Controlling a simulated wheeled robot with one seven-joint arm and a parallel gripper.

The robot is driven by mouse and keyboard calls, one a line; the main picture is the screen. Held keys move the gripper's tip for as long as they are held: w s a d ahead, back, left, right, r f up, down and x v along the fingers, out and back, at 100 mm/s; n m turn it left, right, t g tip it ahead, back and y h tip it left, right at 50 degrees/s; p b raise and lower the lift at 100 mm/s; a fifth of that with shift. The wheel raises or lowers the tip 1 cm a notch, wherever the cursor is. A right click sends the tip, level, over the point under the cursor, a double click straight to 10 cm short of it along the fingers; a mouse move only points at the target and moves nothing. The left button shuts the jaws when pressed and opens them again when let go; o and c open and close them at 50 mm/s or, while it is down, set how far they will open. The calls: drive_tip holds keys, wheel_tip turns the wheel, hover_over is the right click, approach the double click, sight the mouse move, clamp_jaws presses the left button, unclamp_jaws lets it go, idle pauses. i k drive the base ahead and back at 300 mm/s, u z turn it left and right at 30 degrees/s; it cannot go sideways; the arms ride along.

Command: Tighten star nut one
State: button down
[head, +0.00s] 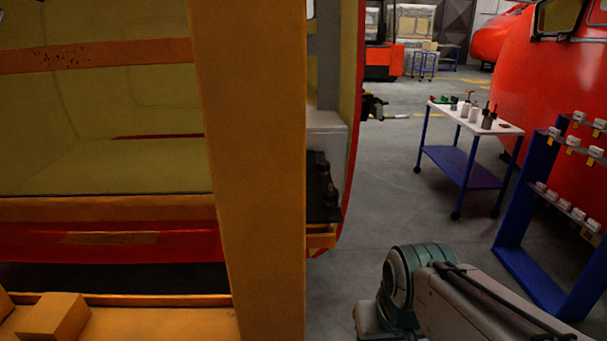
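A dark fitting with knob-like parts (322,188) sits on the side of a grey block at the edge of the red nosecone (353,120). It may carry the star nut, but it is too dark and small to tell. Another small black fitting (372,106) with a light rod sticks out to the right of the nosecone's edge. I cannot tell what it is. My gripper is not in view; only a grey and green part of my arm shows at the bottom right, apart from the nosecone.
An orange-yellow post (250,170) and frame fill the left. A blue cart with a white top (455,110) holds several bottles and cups. A blue rack (518,240) stands right, before another red nosecone (560,90). Grey floor (400,190) between is clear.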

sight(324, 169)
drive_tip(key=u, duration=0.55)
drive_tip(key=k, duration=1.3)
drive_tip(key=z, duration=0.15)
drive_tip(key=i, duration=0.6)
drive_tip(key=z, duration=1.35)
drive_tip(key=i, duration=1.35)
drive_tip(key=u, duration=0.35)
drive_tip(key=i, duration=1)
drive_tip(key=u, duration=1)
